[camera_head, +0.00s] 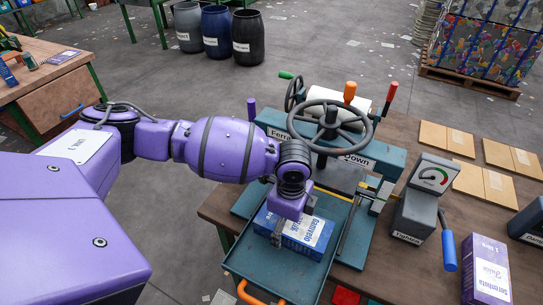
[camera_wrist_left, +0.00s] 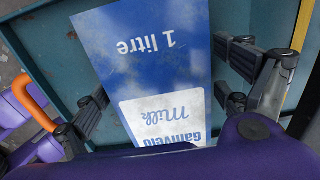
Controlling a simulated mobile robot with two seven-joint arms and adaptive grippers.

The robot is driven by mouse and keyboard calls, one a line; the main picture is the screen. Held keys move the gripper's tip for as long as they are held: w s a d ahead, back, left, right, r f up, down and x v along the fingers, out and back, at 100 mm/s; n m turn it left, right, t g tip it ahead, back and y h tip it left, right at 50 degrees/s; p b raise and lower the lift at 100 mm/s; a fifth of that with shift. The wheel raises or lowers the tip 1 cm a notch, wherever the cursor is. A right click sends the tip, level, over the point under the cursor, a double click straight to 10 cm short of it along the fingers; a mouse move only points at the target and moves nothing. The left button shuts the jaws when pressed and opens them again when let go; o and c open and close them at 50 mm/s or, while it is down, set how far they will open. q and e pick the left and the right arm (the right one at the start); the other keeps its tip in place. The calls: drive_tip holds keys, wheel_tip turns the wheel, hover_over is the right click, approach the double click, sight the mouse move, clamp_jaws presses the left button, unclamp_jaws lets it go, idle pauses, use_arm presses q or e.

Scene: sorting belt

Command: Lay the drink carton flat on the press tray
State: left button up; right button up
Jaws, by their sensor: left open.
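A blue and white milk carton (camera_head: 310,232) lies on its side on the teal press tray (camera_head: 262,268), with a broad printed face up. In the left wrist view the carton (camera_wrist_left: 150,70) shows "1 litre" upside down, and the tray floor and rim (camera_wrist_left: 55,60) show around it. My left gripper (camera_head: 290,222) is over the carton. In the left wrist view its fingers (camera_wrist_left: 162,82) are open, one side left and one side right of the carton, with visible gaps. The carton's near end is hidden by my gripper body. My right gripper is not in view.
The press handwheel (camera_head: 330,128) and its coloured levers stand behind the tray. A gauge box (camera_head: 415,205) with a blue-handled lever is to the right. An orange handle (camera_head: 247,292) is at the tray's front.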

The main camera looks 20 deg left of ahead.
use_arm(q)
wheel_tip(320, 180, up, 12)
idle(0.6)
